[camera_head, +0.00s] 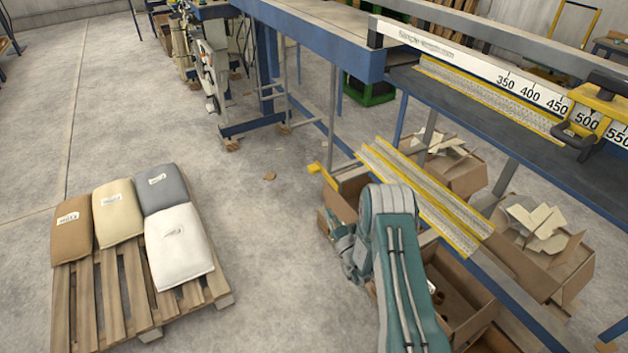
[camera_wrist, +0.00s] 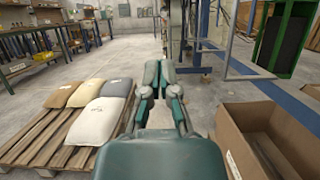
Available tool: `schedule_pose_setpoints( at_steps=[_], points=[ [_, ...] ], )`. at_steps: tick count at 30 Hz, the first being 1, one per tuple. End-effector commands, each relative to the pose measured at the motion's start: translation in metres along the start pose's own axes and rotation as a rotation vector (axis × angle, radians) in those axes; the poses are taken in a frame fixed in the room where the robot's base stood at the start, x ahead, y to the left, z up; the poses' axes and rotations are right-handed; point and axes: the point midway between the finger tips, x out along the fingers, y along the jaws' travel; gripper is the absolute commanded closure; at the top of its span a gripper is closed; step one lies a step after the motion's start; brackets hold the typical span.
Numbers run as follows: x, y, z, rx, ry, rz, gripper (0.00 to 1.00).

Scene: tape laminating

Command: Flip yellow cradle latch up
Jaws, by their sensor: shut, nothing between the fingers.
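A yellow-edged cradle (camera_head: 432,205) with two long trough-like rails slopes beside the blue machine frame. At its far left end a small yellow lever (camera_head: 318,168) sticks out; it looks like the latch, and I cannot tell its exact position. My gripper is mostly hidden behind my teal arm in the head view. In the wrist view my gripper (camera_wrist: 164,75) is shut and empty, its fingers together over open floor. Neither the cradle nor the latch shows in the wrist view.
A pallet (camera_head: 105,300) with several sacks stands at the left. Cardboard boxes (camera_head: 462,290) lie under and beside the cradle, one at the right in the wrist view (camera_wrist: 262,140). A ruler rail (camera_head: 480,65) with a yellow stop (camera_head: 597,103) runs above.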

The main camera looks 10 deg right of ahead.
Motion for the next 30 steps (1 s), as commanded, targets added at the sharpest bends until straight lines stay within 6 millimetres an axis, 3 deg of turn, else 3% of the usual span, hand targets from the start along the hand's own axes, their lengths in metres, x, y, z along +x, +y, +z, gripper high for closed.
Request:
schedule_pose_setpoints(
  at_steps=[8, 26, 30],
  points=[
    [0.007, 0.001, 0.001, -0.001, -0.001, 0.003, 1.0],
    [0.103, 0.002, 0.001, 0.0, -0.002, 0.005, 1.0],
    [0.106, 0.001, 0.02, 0.0, 0.0, 0.003, 1.0]
  ],
)
